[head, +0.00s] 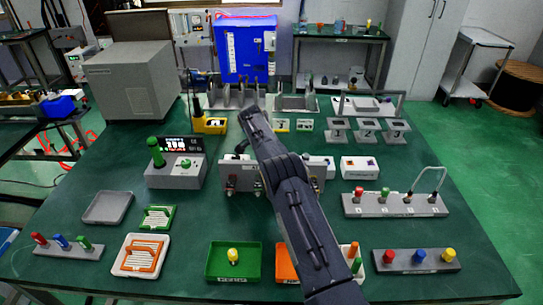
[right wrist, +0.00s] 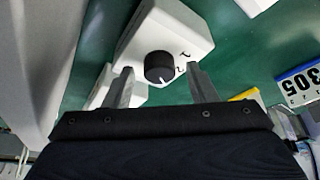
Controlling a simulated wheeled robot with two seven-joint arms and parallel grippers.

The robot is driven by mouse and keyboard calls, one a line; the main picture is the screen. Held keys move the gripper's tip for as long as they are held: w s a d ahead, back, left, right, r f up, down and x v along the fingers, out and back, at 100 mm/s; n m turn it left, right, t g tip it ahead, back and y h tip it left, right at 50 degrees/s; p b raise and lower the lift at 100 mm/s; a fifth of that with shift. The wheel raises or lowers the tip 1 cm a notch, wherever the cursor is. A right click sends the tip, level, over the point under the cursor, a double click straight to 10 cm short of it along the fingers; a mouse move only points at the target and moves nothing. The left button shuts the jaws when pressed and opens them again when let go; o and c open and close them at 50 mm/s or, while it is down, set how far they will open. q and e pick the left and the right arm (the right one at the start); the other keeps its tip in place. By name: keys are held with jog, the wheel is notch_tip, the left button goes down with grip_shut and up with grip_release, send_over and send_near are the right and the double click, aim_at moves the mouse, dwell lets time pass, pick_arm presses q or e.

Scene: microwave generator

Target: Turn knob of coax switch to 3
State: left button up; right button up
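The coax switch (right wrist: 166,35) is a white box with a round black knob (right wrist: 159,67) in the right wrist view. A short white line marks the knob's lower edge. Small dark marks, one like a 2, are printed to its right; I cannot read them all. My right gripper (right wrist: 161,80) is open, with one finger on each side of the knob and visible gaps to it. I cannot tell the height of the fingertips. In the head view my right arm hides its own gripper, and I cannot clearly pick out the switch. My left gripper is not in view.
In the head view, a grey box with a display (head: 177,165) stands left of my arm, and a white box (head: 359,167) stands to its right. A green tray (head: 219,273) and a grey post rack (head: 396,205) lie nearer.

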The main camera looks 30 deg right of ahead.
jog(key=v, duration=0.7)
jog(key=shift+a+r+b, duration=0.2)
jog(key=shift+r+b, duration=0.15)
jog(key=shift+b, duration=0.1)
